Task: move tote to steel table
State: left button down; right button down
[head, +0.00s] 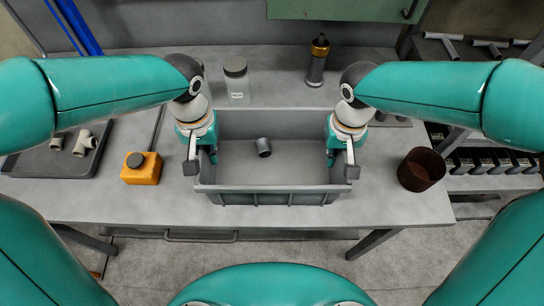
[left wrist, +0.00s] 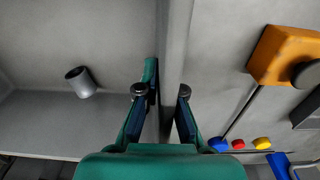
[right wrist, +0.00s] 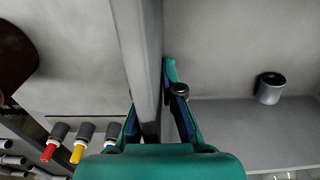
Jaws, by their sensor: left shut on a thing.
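The grey tote (head: 272,190) sits upright on the grey table (head: 400,212), with a short dark grey pipe piece (head: 264,147) lying inside. My left gripper (head: 201,157) is at the tote's left wall and shut on it; the left wrist view shows a finger on each side of the wall (left wrist: 174,60). My right gripper (head: 340,157) is at the right wall. In the right wrist view one finger is inside the wall (right wrist: 150,60) and the other is partly hidden behind it, so its grip is unclear.
An orange block with a black knob (head: 141,168) stands left of the tote, near a dark tray of pipe fittings (head: 60,158). A brown cup (head: 422,170) stands to the right. A lidded jar (head: 237,80) and a dark canister (head: 318,62) stand behind. A rack (head: 490,160) is at the right.

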pick_arm(q)
jog(key=shift+r, duration=0.15)
pick_arm(e)
jog(key=shift+r, duration=0.1)
